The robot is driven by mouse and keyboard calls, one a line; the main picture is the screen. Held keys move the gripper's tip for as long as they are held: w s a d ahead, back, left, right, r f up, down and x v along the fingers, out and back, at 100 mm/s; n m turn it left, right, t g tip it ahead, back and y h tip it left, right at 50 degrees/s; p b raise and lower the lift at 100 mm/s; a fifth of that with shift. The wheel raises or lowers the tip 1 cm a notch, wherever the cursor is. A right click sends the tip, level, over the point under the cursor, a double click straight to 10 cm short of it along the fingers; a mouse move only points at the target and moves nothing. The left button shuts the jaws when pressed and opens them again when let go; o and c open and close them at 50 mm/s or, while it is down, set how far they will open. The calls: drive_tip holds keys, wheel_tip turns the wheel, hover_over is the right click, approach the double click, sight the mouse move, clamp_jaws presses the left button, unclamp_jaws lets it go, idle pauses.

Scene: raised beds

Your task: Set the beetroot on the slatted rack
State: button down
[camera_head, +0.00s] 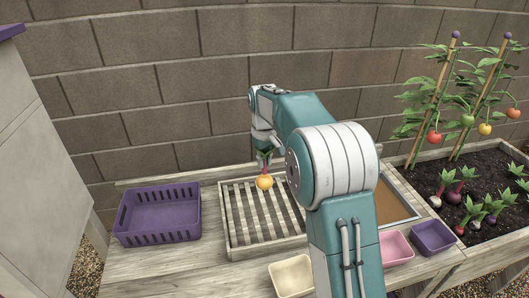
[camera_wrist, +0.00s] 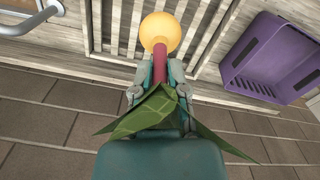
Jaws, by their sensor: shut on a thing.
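The beetroot has a round yellow-orange bulb (camera_head: 264,182), a red stem and green leaves. In the wrist view its bulb (camera_wrist: 160,33) points away from me, past the fingertips. My gripper (camera_head: 263,150) is shut on the stem near the leaves; the fingers (camera_wrist: 155,80) lie either side of it, and leaves cover part of them. The beetroot hangs bulb down over the slatted rack (camera_head: 232,238), a pale wooden frame with parallel slats. The rack also shows behind the bulb in the wrist view (camera_wrist: 118,30). I cannot tell whether the bulb touches the slats.
A purple slotted crate (camera_head: 157,237) stands left of the rack on the wooden bench (camera_head: 190,270). Cream (camera_head: 291,276), pink (camera_head: 397,246) and purple (camera_head: 432,237) bins sit in front and right. A planted bed (camera_head: 475,165) is at right. A block wall (camera_head: 150,90) rises behind.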

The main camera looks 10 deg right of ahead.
sight(264, 176)
drive_tip(key=shift+f, duration=3.45)
drive_tip(key=c, duration=0.6)
unclamp_jaws()
drive_tip(key=shift+r, duration=5.05)
